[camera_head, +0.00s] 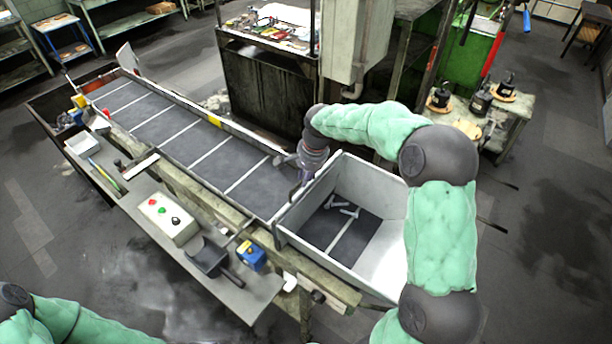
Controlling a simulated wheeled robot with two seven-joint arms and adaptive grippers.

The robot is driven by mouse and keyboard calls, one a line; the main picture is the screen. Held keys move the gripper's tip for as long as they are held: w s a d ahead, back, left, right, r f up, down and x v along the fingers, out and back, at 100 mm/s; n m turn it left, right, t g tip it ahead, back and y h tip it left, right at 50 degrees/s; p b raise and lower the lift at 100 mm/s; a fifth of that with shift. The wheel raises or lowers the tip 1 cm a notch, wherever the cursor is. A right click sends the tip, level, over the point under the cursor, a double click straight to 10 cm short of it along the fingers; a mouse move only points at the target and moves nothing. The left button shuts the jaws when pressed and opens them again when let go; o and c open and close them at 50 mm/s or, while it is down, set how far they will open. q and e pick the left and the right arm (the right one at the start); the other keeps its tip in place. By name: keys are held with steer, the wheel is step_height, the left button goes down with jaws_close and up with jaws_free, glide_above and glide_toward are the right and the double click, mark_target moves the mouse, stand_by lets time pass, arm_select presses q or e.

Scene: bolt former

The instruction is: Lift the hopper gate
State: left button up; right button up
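The hopper (381,185) is a pale open-topped bin at the right end of the conveyor. A few small grey bolt-like parts (341,208) lie on its dark floor. The hopper gate appears to be the upright pale plate (312,196) between the hopper and the conveyor belt. My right arm, in green padding, arches over the hopper from the right. My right gripper (297,180) points down at the gate's upper edge; its fingers are small and partly hidden, so I cannot tell whether they touch or grip it. Only part of my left arm shows at bottom left; its gripper is out of frame.
The dark conveyor belt (180,132) with white crossbars runs to the upper left. A control box (168,218) with coloured buttons, a dark scoop-like tool (209,258) and a blue box (251,256) sit on the front shelf. A grey cabinet post (357,40) stands behind my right arm.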

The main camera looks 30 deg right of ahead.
jaws_close()
step_height(320, 180, up, 8)
steer(key=p, duration=0.3)
steer(key=shift+w+r, duration=0.1)
steer(key=o, duration=0.7)
jaws_free()
steer(key=shift+o, duration=0.6)
step_height(320, 180, up, 12)
steer(key=s, duration=0.2)
steer(key=shift+s+d+f, duration=0.15)
steer(key=shift+d+f, duration=0.05)
steer(key=shift+d, duration=0.25)
